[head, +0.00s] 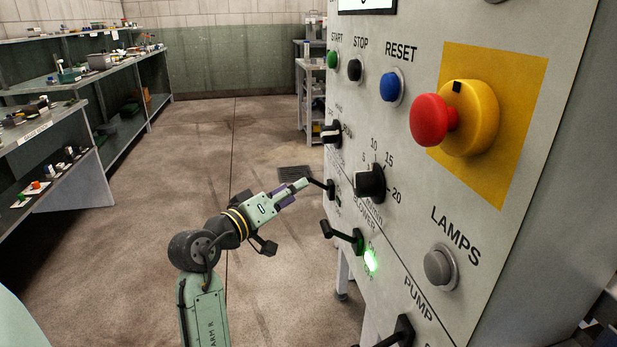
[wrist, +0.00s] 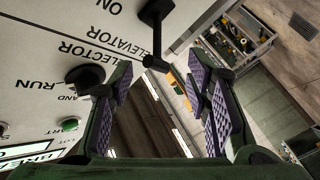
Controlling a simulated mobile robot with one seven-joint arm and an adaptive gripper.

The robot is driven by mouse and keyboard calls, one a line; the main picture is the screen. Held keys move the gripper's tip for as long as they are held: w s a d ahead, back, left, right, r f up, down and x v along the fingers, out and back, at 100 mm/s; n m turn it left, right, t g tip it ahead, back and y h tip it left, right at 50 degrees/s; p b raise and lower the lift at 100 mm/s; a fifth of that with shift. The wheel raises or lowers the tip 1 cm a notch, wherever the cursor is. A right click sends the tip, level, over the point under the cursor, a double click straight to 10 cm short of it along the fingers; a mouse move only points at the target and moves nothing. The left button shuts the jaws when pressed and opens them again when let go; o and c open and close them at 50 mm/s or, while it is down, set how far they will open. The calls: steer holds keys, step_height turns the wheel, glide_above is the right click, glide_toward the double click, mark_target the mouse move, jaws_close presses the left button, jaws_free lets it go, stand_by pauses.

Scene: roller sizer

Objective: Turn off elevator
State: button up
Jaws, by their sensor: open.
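The elevator switch is a black lever on the grey panel, seen in the wrist view (wrist: 155,40) beside the printed words ELEVATOR and ON. In the head view the lever (head: 329,189) sits low on the panel's left part, its thin handle pointing left toward my gripper (head: 301,185). My gripper is open, with its purple-padded fingers (wrist: 168,85) spread on both sides of the lever's handle end in the wrist view. I see no clear contact. The elevator's label and any lamp beside it are too small to read in the head view.
Below it are the blower lever (head: 343,235) with a lit green lamp (head: 371,260) and the pump lever (head: 403,331). A rotary knob (head: 369,183), selector (head: 331,132) and red emergency button (head: 430,120) stick out nearby. Shelves (head: 95,190) stand left; the floor between is open.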

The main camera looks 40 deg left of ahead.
mark_target(309, 180)
steer(key=w+p, duration=0.1)
steer(key=w, duration=0.5)
steer(key=shift+w, duration=0.3)
jaws_close()
stand_by(0.5)
